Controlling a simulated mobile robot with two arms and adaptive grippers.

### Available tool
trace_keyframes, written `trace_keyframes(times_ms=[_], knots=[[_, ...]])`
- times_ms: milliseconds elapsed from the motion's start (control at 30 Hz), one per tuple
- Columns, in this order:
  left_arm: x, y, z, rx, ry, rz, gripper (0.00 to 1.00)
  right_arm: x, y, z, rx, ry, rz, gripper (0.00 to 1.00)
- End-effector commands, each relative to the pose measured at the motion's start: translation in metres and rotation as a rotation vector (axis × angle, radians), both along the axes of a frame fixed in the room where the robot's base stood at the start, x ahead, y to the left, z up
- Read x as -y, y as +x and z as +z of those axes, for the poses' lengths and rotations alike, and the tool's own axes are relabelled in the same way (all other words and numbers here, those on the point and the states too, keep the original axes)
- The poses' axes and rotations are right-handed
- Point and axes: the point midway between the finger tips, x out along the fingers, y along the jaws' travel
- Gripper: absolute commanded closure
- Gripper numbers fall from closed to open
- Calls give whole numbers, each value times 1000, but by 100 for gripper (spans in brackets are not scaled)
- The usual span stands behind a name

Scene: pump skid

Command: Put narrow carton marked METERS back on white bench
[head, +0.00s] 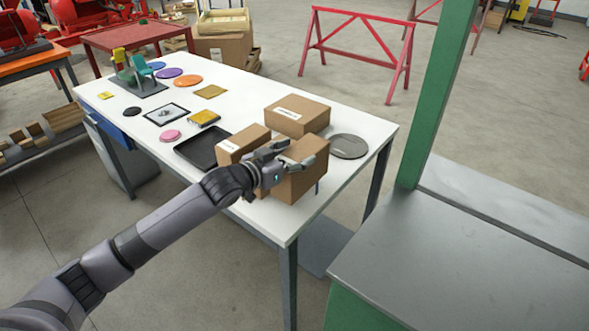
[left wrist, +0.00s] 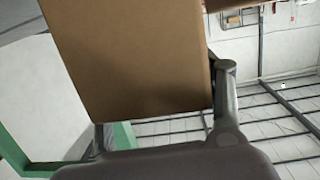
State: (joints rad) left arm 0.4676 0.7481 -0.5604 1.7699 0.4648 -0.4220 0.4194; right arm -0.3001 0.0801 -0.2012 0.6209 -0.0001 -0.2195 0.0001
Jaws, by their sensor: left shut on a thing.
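My left gripper (head: 296,160) is shut on a plain brown carton (head: 304,180) over the near right part of the white bench (head: 350,185). The held carton fills the upper middle of the left wrist view (left wrist: 130,60), beside a finger of the gripper (left wrist: 225,100). I see no readable marking on it, and I cannot tell whether it touches the bench top. A smaller carton (head: 233,146) with a white label stands just left of it, partly behind my gripper. A wider labelled carton (head: 297,116) stands behind. Neither label is readable. My right gripper is not in view.
A black tray (head: 204,150) lies left of the cartons and a grey round disc (head: 349,146) lies right. Several coloured discs and small items cover the bench's far left. A green post (head: 440,95) and grey-topped cabinet (head: 460,260) stand at right.

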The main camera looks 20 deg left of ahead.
Motion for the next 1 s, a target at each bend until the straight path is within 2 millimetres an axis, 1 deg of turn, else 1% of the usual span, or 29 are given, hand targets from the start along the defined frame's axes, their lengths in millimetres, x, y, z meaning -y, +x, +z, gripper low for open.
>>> trace_keyframes(times_ms=[133, 300, 400, 633, 667, 800, 1000], knots=[[1, 0, -10, 3, -3, -1, 100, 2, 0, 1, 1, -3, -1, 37], [0, 0, -36, 1, -2, 0, 100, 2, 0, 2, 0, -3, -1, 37], [1, 0, -44, 4, -1, -1, 100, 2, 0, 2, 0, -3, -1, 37], [0, 0, -46, 4, -1, -1, 100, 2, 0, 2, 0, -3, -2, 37], [0, 0, -49, -1, 1, 0, 38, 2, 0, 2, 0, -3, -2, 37], [0, 0, -49, -1, 1, 0, 30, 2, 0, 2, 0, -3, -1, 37], [0, 0, -48, 0, 1, 0, 30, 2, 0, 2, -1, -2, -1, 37]])
